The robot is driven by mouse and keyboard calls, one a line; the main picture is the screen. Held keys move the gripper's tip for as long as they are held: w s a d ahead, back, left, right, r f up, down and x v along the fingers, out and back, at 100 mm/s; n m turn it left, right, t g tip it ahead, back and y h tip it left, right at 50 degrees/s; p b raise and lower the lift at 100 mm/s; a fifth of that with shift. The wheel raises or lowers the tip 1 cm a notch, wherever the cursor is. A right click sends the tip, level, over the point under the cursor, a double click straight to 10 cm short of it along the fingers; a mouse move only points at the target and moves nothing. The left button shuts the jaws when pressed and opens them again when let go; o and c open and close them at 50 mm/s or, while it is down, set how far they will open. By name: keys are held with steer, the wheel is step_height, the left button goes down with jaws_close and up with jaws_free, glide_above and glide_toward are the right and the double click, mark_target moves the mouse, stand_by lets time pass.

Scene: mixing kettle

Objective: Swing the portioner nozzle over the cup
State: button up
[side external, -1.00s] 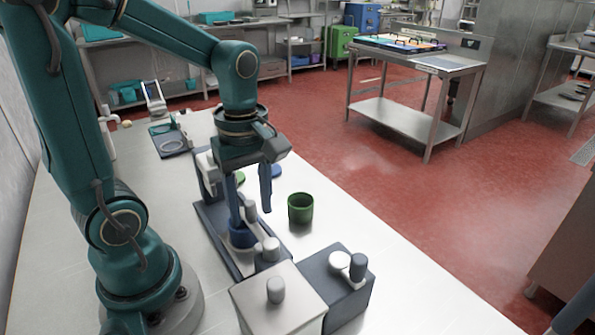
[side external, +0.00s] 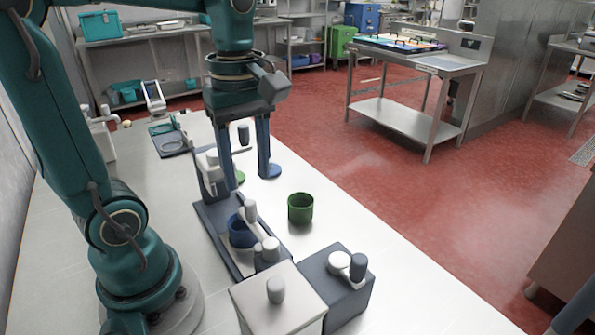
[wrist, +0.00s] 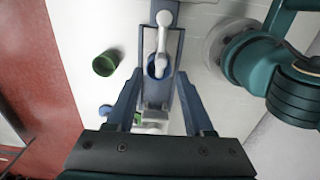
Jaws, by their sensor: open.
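The blue cup (side external: 241,233) stands on a long dark base plate (side external: 217,234); it also shows in the wrist view (wrist: 151,68). A pale swing arm, which looks like the portioner nozzle (side external: 249,211), reaches over the cup. In the wrist view this nozzle arm (wrist: 162,38) runs along the plate, its rounded end overlapping the cup. My gripper (side external: 246,176) is open and empty, raised above the far part of the plate, apart from the nozzle. Its fingers (wrist: 160,103) are spread either side of the plate in the wrist view. The nozzle's exact outlet is hidden.
A green cup (side external: 300,208) stands right of the plate; it also shows in the wrist view (wrist: 105,63). Boxes with knobs, one pale (side external: 280,305) and one dark (side external: 347,290), stand at the near end. A pale post (side external: 209,166) rises at the plate's far end.

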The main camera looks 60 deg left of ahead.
step_height(320, 180, up, 7)
stand_by(0.8)
steer(key=s+d+f+m+t, duration=0.1)
steer(key=f+m, duration=0.3)
steer(key=m, duration=0.5)
steer(key=s+d+f+m+t, duration=0.1)
steer(key=d+f+m+t, duration=0.2)
steer(key=m, duration=0.6)
steer(key=shift+s+d+f+t, duration=0.15)
steer(key=shift+d+f+t, duration=0.25)
steer(key=shift+f+t, duration=0.4)
